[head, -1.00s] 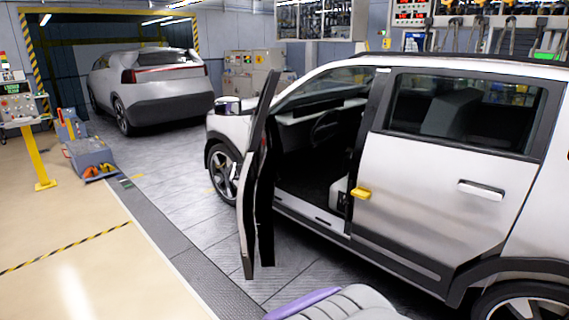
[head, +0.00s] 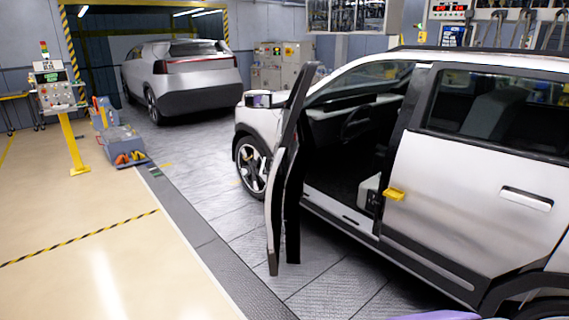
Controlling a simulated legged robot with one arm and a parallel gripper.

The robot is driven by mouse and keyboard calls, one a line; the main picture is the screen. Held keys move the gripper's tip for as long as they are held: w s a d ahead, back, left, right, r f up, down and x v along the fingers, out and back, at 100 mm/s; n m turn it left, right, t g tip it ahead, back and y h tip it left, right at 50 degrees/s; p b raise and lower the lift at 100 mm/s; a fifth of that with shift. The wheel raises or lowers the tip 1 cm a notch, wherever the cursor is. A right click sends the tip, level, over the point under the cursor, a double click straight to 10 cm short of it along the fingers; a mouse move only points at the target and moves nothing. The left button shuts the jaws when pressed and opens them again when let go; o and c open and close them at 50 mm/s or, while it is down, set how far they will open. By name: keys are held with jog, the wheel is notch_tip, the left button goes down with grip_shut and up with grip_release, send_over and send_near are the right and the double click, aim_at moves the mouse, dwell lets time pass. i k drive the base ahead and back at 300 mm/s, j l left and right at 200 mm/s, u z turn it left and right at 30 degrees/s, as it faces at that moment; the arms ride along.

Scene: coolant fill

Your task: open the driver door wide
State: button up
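The driver door (head: 284,175) of the silver car stands swung far out from the body, seen nearly edge-on. The door opening shows the dark cabin, with the steering wheel (head: 359,122) inside. The silver car (head: 455,190) fills the right side of the head view, its rear door shut. A yellow piece (head: 395,194) sits at the front edge of the rear door. My gripper is not in view. A purple and grey part shows at the bottom edge; I cannot tell what it is.
A second silver car (head: 182,75) stands at the back left. A control panel on a yellow post (head: 70,130) and a grey tool box (head: 123,143) stand at the left. The tan floor (head: 110,240) at the front left is clear.

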aim_at(289, 150)
jog(key=i+j, duration=0.25)
jog(key=i+j+z, duration=0.1)
jog(key=i+j, duration=0.15)
jog(key=j, duration=0.15)
jog(key=i+j+z, duration=0.1)
jog(key=j, duration=0.25)
jog(key=i+j, duration=0.35)
jog(key=i+j+z, duration=0.1)
jog(key=j, duration=0.3)
jog(key=i+l+z, duration=0.1)
jog(key=i+z, duration=0.15)
jog(key=z, duration=0.2)
jog(key=i+z, duration=0.2)
jog(key=z, duration=0.25)
jog(key=i+z, duration=0.25)
jog(key=z, duration=0.2)
